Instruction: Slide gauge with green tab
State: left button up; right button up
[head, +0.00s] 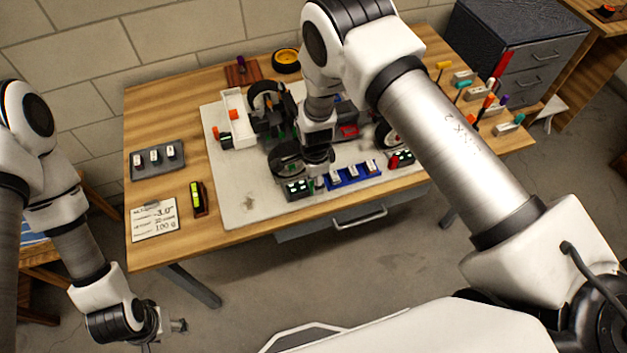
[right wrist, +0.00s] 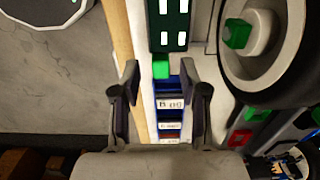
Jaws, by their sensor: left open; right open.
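A small green tab (right wrist: 160,69) shows in the right wrist view, at the end of a dark green gauge (right wrist: 168,30) with white lit marks. The gauge also shows in the head view (head: 298,188), near the front edge of the white work board. My right gripper (right wrist: 160,80) is open, its two fingers on either side of the tab in the picture with gaps to it; I cannot tell its height above the tab. In the head view, my right gripper (head: 318,160) hangs over the board and hides part of it. My left gripper (head: 178,326) is open and empty, off the table at lower left.
A blue tray (head: 352,183) with labelled blocks adjoins the gauge on the right. A black wheel with a green hub (right wrist: 238,34) is close beside it in the wrist view. The white board (head: 250,205) carries car parts; a second lit gauge (head: 402,158) stands right.

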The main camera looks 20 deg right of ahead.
notch_tip(320, 180, down, 2)
jog(key=shift+w+d+f, duration=0.1)
grip_shut()
jog(key=w+b, duration=0.1)
jog(key=b, duration=0.1)
jog(key=w+b, duration=0.1)
jog(key=b, duration=0.1)
jog(key=shift+w+f, duration=0.35)
jog(key=shift+w+r+b, duration=0.2)
jog(key=shift+b, duration=0.2)
jog(key=shift+r, duration=0.3)
grip_release()
jog(key=shift+w, duration=0.15)
notch_tip(320, 180, up, 12)
